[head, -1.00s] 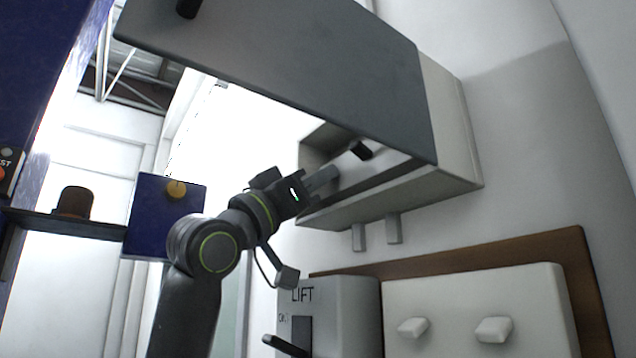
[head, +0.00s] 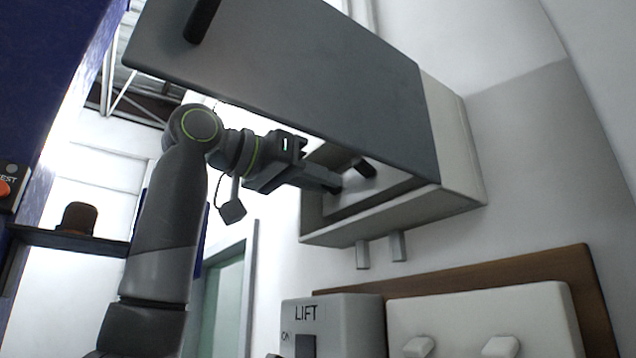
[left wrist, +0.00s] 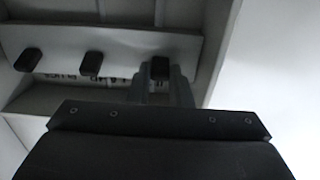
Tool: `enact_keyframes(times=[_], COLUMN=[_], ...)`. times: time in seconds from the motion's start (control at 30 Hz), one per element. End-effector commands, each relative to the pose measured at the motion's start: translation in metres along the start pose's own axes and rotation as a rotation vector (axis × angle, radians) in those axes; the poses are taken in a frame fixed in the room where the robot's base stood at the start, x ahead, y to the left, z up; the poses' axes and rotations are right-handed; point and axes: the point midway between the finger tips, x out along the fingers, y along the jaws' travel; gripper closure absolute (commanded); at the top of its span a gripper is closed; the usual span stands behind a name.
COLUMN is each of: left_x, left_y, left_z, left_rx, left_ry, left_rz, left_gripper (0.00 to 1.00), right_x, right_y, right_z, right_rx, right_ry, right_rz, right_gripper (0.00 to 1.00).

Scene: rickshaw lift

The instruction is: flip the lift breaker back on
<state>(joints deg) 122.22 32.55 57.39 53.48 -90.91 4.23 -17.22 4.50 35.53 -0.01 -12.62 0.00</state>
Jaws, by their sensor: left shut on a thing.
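A grey breaker box (head: 455,140) hangs on the wall, its dark grey door (head: 290,80) swung up and open. My left gripper (head: 335,187) reaches in under the door. In the left wrist view, a pale panel (left wrist: 125,52) carries three black breaker levers in a row: one at the left (left wrist: 28,60), one in the middle (left wrist: 92,64) and one at the right (left wrist: 160,68). The left gripper (left wrist: 162,88) is shut on the right-hand lever, which shows between its fingers. Lettering beside the levers is partly hidden and unreadable. My right gripper is not in view.
Below the box, a grey unit marked LIFT (head: 330,312) with a dark switch stands beside a white panel (head: 480,318) with pale knobs on a brown board (head: 540,265). A dark shelf (head: 70,238) with a brown object (head: 78,218) is at the left.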

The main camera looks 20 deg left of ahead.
Motion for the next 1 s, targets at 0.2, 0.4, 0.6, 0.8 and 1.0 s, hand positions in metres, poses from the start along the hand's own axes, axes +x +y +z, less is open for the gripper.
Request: enact_keyframes(times=[0.2, 0.4, 0.6, 0.8, 1.0], left_x=[-0.0006, -0.0005, -0.0007, -0.0007, 0.0], left_y=[0.0006, 0.0004, 0.0003, 0.0001, 0.0001], left_z=[-0.0043, -0.005, -0.0054, -0.0053, -0.004], left_rx=[0.001, 0.001, 0.001, 0.001, 0.001], left_ry=[-0.034, -0.044, -0.042, -0.043, -0.046], left_rz=[-0.001, -0.002, -0.003, -0.003, -0.002], left_gripper=[1.0, 1.0, 1.0, 0.7, 0.6], right_x=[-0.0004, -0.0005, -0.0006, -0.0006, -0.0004], right_y=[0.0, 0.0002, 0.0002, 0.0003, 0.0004], right_z=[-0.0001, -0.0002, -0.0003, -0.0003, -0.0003], right_rx=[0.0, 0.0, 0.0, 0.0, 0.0], right_ry=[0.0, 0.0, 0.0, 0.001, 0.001], right_rz=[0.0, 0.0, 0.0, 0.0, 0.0], right_gripper=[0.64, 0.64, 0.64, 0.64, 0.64])
